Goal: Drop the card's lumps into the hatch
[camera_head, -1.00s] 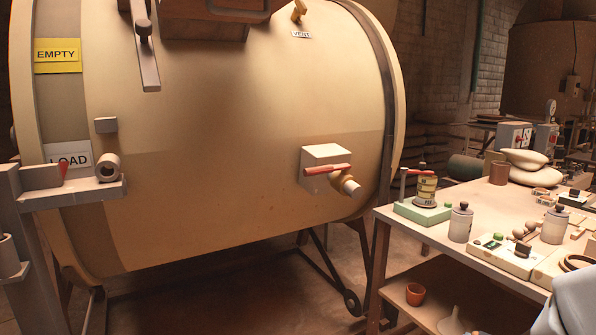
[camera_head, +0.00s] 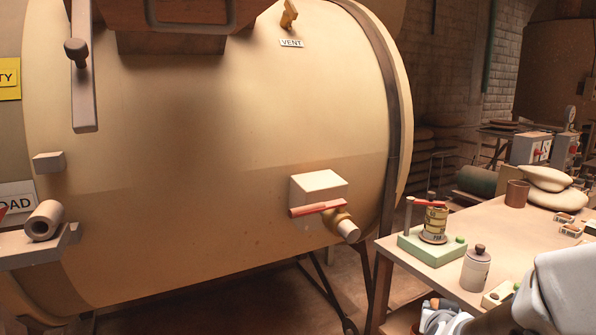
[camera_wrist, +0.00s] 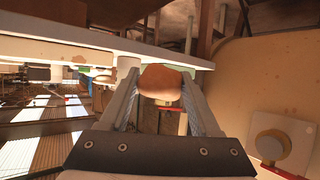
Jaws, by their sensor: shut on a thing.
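My gripper (camera_wrist: 163,90) is shut on a rounded orange-brown lump (camera_wrist: 165,80), which sits between its fingertips in the wrist view. In the head view my grey arm (camera_head: 568,290) covers the right front of the bench, and the lump cannot be made out there. Only a corner of a pale tray (camera_head: 497,294) shows beside the arm; the card and any other lumps are hidden. A dark brown framed opening or box (camera_head: 190,14) sits on top of the big cream drum, cut off by the picture edge; I cannot tell whether it is the hatch or whether it stands open.
The cream drum (camera_head: 220,160) fills the middle, with a valve block and red handle (camera_head: 320,200) low on its right. A green-based stand with a tin (camera_head: 435,220) and a lidded jar (camera_head: 476,268) stand on the bench (camera_head: 490,220). A grey bracket (camera_head: 40,245) juts out at left.

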